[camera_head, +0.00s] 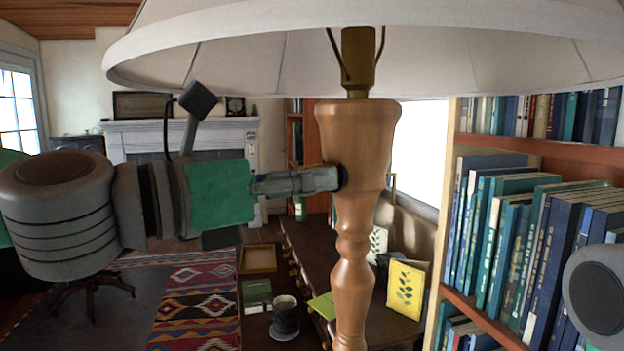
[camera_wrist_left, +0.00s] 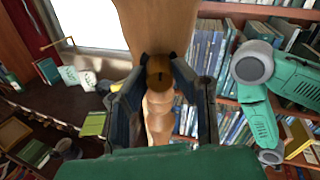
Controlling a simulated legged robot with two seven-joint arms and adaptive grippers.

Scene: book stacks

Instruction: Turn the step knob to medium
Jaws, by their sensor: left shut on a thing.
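A lamp with a turned wooden body (camera_head: 362,140) stands right in front of me, under a wide white shade (camera_head: 300,50). The step knob (camera_head: 344,177) is a small dark round piece on the left side of the body, mostly hidden by my fingers. My left gripper (camera_head: 334,179) reaches it level from the left and is shut on it. In the left wrist view, the round brassy end of the knob (camera_wrist_left: 158,78) with a dark mark sits between the two fingers of the left gripper (camera_wrist_left: 158,90). I cannot read its setting.
A bookcase (camera_head: 580,152) full of books stands close at the right, with part of my right arm before it. Below are a dark desk, a yellow card (camera_head: 406,289) and a mug (camera_head: 285,314). A patterned rug (camera_head: 195,305) and fireplace lie behind.

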